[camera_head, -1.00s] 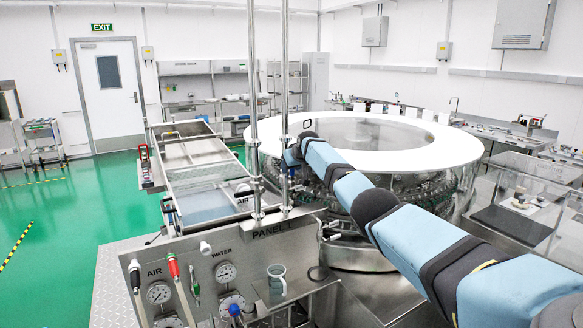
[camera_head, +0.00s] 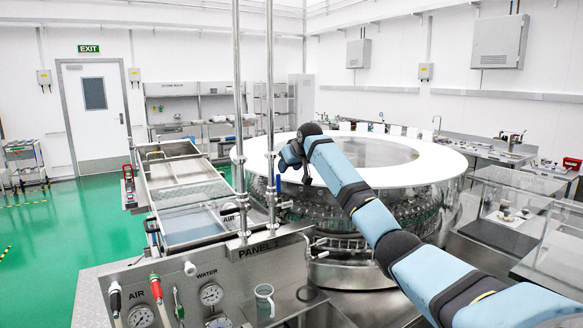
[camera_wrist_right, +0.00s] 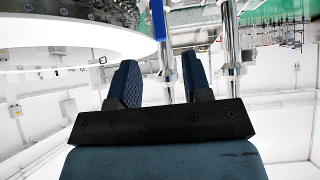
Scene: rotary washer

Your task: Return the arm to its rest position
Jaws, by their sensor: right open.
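My right arm (camera_head: 385,225), in light blue covers with dark joints, reaches in from the lower right in the head view. Its gripper (camera_head: 290,158) is raised in front of the white ring top of the round washer, just right of the two vertical steel poles (camera_head: 270,100). In the right wrist view the two dark padded fingers (camera_wrist_right: 160,80) stand apart with nothing gripped. The poles and a blue handle (camera_wrist_right: 158,20) show behind the gap between them. My left gripper is not in view.
The rotary washer (camera_head: 430,165) stands close behind the arm. A steel trough (camera_head: 180,170) lies left. A clear case (camera_head: 510,205) stands right. Green floor (camera_head: 50,230) is open at far left.

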